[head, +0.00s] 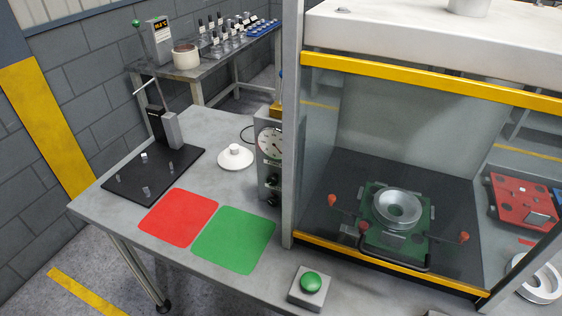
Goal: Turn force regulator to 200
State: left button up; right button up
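A grey box with a round white dial gauge (271,143) stands on the table, against the left post of the glazed press enclosure. Black knobs (271,190) sit on its front below the dial, partly dark and small. I cannot tell which knob is the force regulator. The dial has a dark needle, but its numbers are too small to read. The right side of the box is cut off by the enclosure post. Neither of my grippers is in the view.
Red (179,218) and green (234,239) mats lie left of the gauge box, beside a white lidded disc (235,157) and a black fixture plate (150,182). A green button box (311,286) stands at the front. The enclosure (292,120) holds a green pallet (380,220) with a metal ring.

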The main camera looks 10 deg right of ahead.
aim_at(272, 181)
jog(key=k+j+z, duration=0.15)
jog(key=j+z, duration=0.2)
jog(key=k+j+z, duration=0.15)
jog(key=z, duration=0.2)
jog(key=k+j+z, duration=0.2)
jog(key=z, duration=0.15)
